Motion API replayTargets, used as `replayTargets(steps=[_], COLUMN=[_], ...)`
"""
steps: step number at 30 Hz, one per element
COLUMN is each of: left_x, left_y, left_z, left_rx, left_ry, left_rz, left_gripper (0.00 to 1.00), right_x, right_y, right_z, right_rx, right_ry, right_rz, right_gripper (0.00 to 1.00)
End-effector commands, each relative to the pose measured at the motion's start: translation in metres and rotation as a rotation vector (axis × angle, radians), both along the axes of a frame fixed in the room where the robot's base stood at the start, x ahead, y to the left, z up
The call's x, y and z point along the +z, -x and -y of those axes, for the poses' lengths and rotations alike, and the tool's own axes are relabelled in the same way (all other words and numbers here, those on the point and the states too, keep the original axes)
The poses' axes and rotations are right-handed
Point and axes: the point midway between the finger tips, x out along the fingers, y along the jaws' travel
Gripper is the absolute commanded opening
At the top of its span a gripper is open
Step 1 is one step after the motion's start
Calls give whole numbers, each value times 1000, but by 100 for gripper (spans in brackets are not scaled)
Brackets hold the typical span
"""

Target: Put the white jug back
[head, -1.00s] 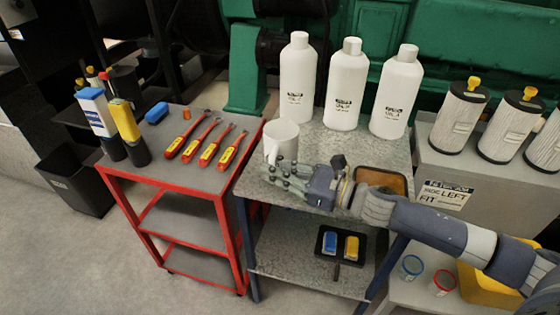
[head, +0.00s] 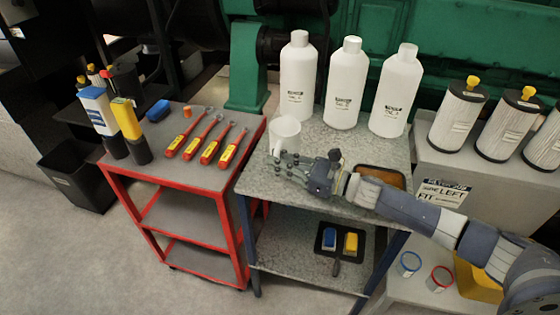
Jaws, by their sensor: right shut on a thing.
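The white jug (head: 286,134) stands upright at the left edge of the speckled table top, in front of the tall white bottles. My right gripper (head: 279,162) reaches in from the right, its fingers at the lower part of the jug. It is shut on the jug, though the fingers partly hide the jug's lower side and the exact contact is hard to see. I cannot tell whether the jug's base touches the table. My left gripper is not in view.
Three white bottles (head: 343,90) stand at the back of the speckled table (head: 345,150). A brown-lined tray (head: 383,177) lies behind my right forearm. A red cart (head: 190,170) with several screwdrivers (head: 187,135) stands close on the left. Filters (head: 458,118) stand on the right.

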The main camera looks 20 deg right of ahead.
Motion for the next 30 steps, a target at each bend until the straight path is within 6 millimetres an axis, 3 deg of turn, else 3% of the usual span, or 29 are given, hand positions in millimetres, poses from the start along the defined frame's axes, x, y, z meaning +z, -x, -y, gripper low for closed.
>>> replayTargets(steps=[6,7,9,10,23,30], left_x=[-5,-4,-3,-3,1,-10], left_y=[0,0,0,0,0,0], left_z=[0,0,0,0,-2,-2], left_rx=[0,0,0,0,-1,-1], left_ry=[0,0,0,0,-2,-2], left_rz=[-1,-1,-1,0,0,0], left_gripper=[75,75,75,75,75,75], right_x=[-3,-3,-2,-2,1,-4], right_y=[0,0,0,0,1,27], right_z=[0,0,0,0,2,29], right_rx=[0,-1,-1,-1,-1,-3], right_ry=[1,1,1,1,1,3], right_rz=[2,1,0,0,-1,-4], right_gripper=[0,14,30,32,32,32])
